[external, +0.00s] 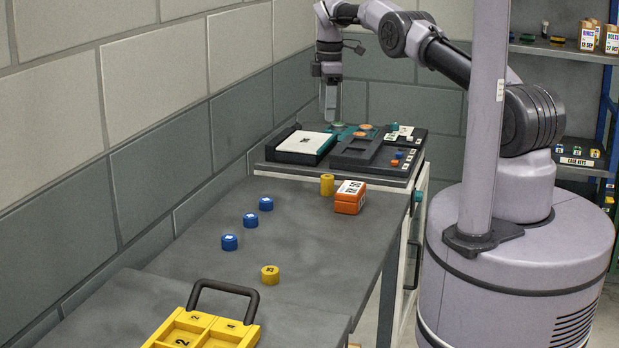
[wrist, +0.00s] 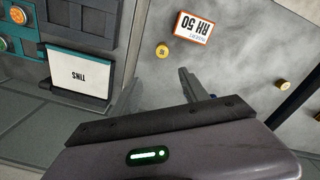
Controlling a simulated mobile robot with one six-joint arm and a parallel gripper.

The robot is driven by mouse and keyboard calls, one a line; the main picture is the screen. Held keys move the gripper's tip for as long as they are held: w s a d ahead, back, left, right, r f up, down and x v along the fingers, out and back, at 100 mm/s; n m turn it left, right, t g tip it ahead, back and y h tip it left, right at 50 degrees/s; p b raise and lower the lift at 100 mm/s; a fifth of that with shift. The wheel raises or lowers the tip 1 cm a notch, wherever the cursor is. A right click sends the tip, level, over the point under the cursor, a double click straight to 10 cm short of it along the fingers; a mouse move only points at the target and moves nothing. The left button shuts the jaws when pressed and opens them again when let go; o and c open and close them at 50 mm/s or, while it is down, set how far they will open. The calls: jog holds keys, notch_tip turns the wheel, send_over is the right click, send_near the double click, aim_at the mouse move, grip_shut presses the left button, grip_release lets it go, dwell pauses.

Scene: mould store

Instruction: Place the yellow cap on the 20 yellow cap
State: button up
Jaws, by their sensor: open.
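One yellow cap (external: 270,275) with a dark mark on top lies alone on the grey bench. A taller yellow piece (external: 327,184), perhaps stacked caps, stands just left of an orange box. In the wrist view the piece beside the box (wrist: 162,50) shows a round labelled top, and a farther yellow cap (wrist: 281,84) lies to the right. The numbers are too small to read surely. My gripper (external: 329,112) is open and empty, pointing down above the far trays, apart from both. Its fingers (wrist: 158,84) also show in the wrist view.
The orange box (external: 349,203) is marked RH 50 in the wrist view. Several blue caps (external: 250,220) line the bench's left side. A yellow compartment tray (external: 200,330) with a black handle stands in front. A TINS tray (wrist: 80,72) is near my gripper. The wall bounds the left.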

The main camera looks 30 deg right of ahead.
notch_tip(320, 180, up, 8)
jog(key=s+r+m, duration=0.1)
jog(key=s+m, duration=0.1)
jog(key=s+a+r+m+t+y, duration=0.1)
jog(key=s+r+m+t, duration=0.2)
jog(key=s+r+m, duration=0.95)
jog(key=s+a+f+m+t, duration=0.1)
jog(key=s+f+m, duration=0.1)
jog(key=s, duration=1.3)
jog(key=s+f+m+t, duration=0.1)
jog(key=s+f+m, duration=0.15)
jog(key=s, duration=1.15)
notch_tip(320, 180, down, 14)
jog(key=b, duration=1.3)
jog(key=shift+a+r+y+b, duration=0.15)
jog(key=shift+r+y+b, duration=0.05)
jog(key=shift+y+b, duration=0.2)
jog(key=shift+s, duration=0.1)
